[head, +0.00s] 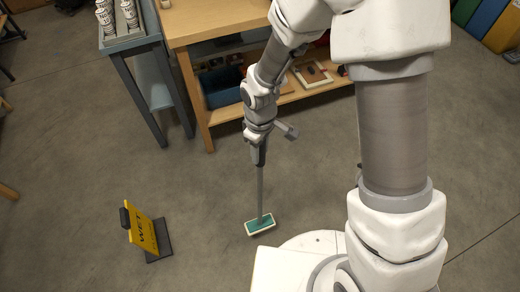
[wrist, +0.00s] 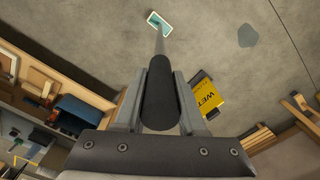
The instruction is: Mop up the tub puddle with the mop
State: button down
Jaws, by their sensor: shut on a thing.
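My gripper (head: 259,152) is shut on the black handle of the mop (head: 260,190). In the wrist view, my gripper (wrist: 158,90) has its two fingers on either side of the handle of the mop (wrist: 158,95). The mop is about upright, with its flat green and white head near the floor beside my base. I cannot tell whether the head touches the floor. A small dark grey patch, which looks like the puddle (wrist: 248,36), lies on the floor to the right of the mop head in the wrist view. I do not see it in the head view.
A yellow wet-floor sign (head: 142,230) stands left of the mop; it also shows in the wrist view (wrist: 207,95). A wooden workbench (head: 215,22) with a lower shelf and a grey stand (head: 133,45) are behind. Open concrete floor lies between sign and mop.

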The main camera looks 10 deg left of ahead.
jog(key=shift+r+p, duration=1.3)
jog(key=shift+r, duration=0.65)
